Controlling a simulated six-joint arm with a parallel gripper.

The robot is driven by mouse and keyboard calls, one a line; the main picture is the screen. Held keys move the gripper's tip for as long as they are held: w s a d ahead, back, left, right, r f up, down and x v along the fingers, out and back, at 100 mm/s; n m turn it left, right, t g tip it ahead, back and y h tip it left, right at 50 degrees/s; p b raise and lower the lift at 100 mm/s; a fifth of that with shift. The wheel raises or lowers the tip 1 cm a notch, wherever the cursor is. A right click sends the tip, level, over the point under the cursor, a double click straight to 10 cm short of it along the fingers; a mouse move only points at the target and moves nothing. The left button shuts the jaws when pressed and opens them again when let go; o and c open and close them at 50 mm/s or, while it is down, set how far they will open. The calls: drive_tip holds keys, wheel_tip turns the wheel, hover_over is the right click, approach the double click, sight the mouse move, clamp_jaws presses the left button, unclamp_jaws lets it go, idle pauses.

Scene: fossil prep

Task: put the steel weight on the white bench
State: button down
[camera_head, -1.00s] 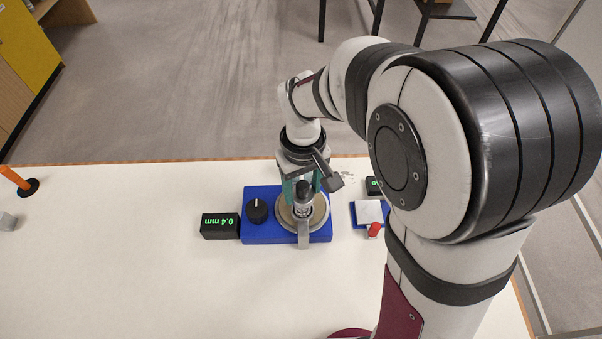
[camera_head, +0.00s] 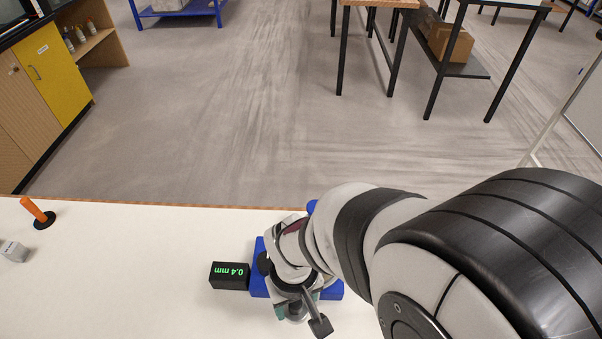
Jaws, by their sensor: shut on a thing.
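I cannot tell whether the weight touches the device below. The white bench (camera_head: 120,275) spreads across the lower part of the view, with wide bare surface to the left.
The blue device (camera_head: 259,284) is mostly hidden under my arm. A black display (camera_head: 229,275) reading 0.4 mm stands left of it. An orange peg on a black base (camera_head: 36,213) and a small grey block (camera_head: 13,251) stand at far left.

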sight(296, 309)
drive_tip(key=f, duration=0.3)
drive_tip(key=s+f, duration=0.1)
drive_tip(key=f, duration=0.4)
drive_tip(key=shift+s+f, duration=0.15)
drive_tip(key=shift+f, duration=0.2)
drive_tip(key=shift+f, duration=0.1)
drive_tip(key=shift+c, duration=0.9)
unclamp_jaws()
wheel_tip(296, 309, up, 12)
drive_tip(key=shift+r, duration=0.1)
drive_tip(key=s+d+r+m+y, duration=0.1)
drive_tip(key=s+d+r+m, duration=0.6)
drive_tip(key=m, duration=0.3)
drive_tip(key=shift+s+d+r+y, duration=0.4)
drive_tip(key=shift+d+r, duration=0.35)
drive_tip(key=shift+r, duration=0.15)
